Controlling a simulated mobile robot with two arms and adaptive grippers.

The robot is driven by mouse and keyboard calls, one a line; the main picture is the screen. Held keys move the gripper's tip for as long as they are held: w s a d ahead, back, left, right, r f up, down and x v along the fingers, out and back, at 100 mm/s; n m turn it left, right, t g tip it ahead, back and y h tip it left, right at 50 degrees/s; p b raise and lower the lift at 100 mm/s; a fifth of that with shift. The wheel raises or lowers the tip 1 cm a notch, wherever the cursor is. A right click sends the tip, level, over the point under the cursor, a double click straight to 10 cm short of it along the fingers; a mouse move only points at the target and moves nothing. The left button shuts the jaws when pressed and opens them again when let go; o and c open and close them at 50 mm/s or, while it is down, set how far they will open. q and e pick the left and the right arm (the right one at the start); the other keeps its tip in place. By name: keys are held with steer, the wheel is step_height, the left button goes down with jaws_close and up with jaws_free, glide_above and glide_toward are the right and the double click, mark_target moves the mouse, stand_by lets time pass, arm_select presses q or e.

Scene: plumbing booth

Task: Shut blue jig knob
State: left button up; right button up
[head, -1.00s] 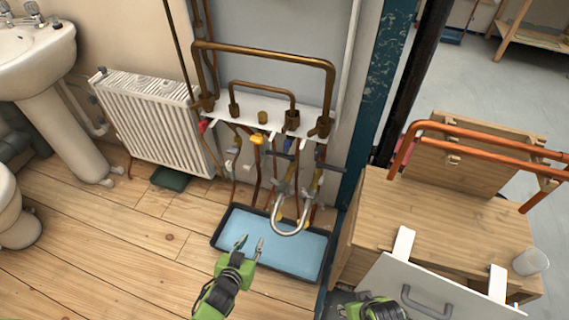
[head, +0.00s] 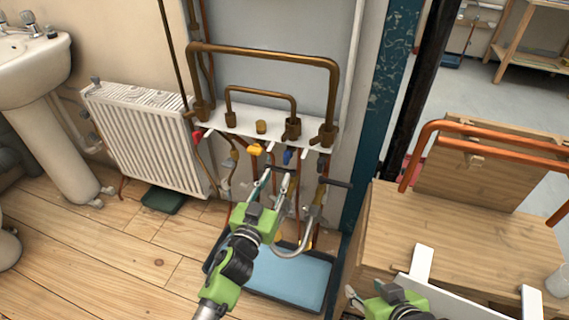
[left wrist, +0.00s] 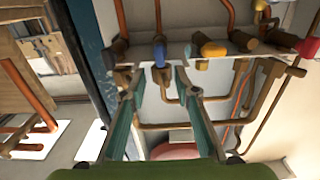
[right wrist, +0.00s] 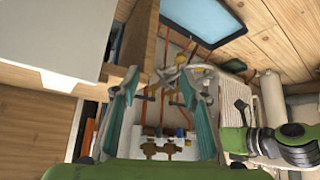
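The blue jig knob (head: 287,156) hangs under the white manifold shelf (head: 222,121) in the head view, right of the yellow knob (head: 255,149). In the left wrist view the blue knob (left wrist: 159,54) points down toward me, ahead of and between the fingertips. My left gripper (head: 277,178) is open and just below the knob; the left wrist view shows its spread fingers (left wrist: 159,78) with nothing held. I cannot tell whether a finger touches the knob. My right gripper (head: 364,298) is low near the bench; the right wrist view shows it open and empty (right wrist: 160,80).
A red knob (head: 197,135) and a dark knob (head: 322,165) flank the row. A curved metal pipe (head: 295,250) hangs close right of my left gripper, above a blue tray (head: 290,278). A wooden bench (head: 450,235) with copper pipes stands right.

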mark_target(285, 160)
arm_select(q)
steer(key=b+x, duration=0.1)
steer(key=x, duration=0.6)
steer(key=shift+w+d+f+b, duration=0.15)
steer(key=shift+w+b, duration=0.1)
steer(key=shift+b, duration=0.15)
steer(key=shift+w, duration=0.25)
arm_select(e)
steer(key=w+a+r+t+y, duration=0.1)
steer(key=w+a+r+t, duration=0.2)
steer(key=w+r+t, duration=0.2)
steer(key=w+r, duration=0.3)
steer(key=shift+a+r+t+y, duration=0.15)
steer(key=shift+r+t+y, duration=0.05)
steer(key=shift+t+y, duration=0.1)
steer(key=shift+w, duration=0.1)
arm_select(q)
jaws_close()
